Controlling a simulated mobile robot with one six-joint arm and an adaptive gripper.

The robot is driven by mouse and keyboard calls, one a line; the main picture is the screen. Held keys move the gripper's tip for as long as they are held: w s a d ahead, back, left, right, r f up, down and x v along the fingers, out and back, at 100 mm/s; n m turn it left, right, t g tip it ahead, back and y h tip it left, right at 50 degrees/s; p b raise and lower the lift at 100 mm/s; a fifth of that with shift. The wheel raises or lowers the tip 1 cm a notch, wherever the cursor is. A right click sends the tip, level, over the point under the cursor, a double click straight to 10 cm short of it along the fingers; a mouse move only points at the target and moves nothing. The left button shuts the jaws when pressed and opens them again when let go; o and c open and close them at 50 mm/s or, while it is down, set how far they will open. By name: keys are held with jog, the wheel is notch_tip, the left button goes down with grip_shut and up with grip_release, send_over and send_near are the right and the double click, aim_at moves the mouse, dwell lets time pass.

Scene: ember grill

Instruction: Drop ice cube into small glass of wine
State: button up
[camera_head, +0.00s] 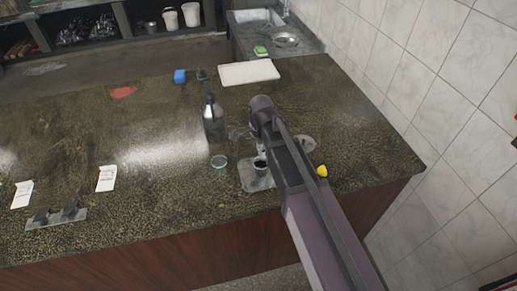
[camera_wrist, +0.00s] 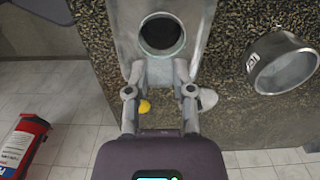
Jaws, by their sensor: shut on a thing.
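My gripper (camera_wrist: 161,70) is shut, with a small pale grey piece between its fingertips, seemingly the ice cube; its outline blends with the grey tray (camera_wrist: 192,45) behind. A small round vessel with a dark inside (camera_wrist: 162,34) is just beyond the fingertips in the wrist view, apparently the small glass of wine. In the head view this small glass (camera_head: 260,166) stands beside my arm on the tray (camera_head: 252,183). My arm hides most of the gripper there. A wider clear glass (camera_wrist: 282,68) with a label is to the right in the wrist view.
A yellow item (camera_head: 321,171) lies to the right of my arm. A white board (camera_head: 249,73) lies at the back. The counter's left middle is mostly clear.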

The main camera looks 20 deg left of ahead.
jog(key=shift+f+b, duration=1.9)
jog(key=shift+f, duration=0.25)
jog(key=o, duration=0.8)
jog(key=shift+w, duration=0.1)
jog(key=shift+r, duration=0.15)
notch_tip(320, 180, up, 6)
jog(key=p, duration=0.6)
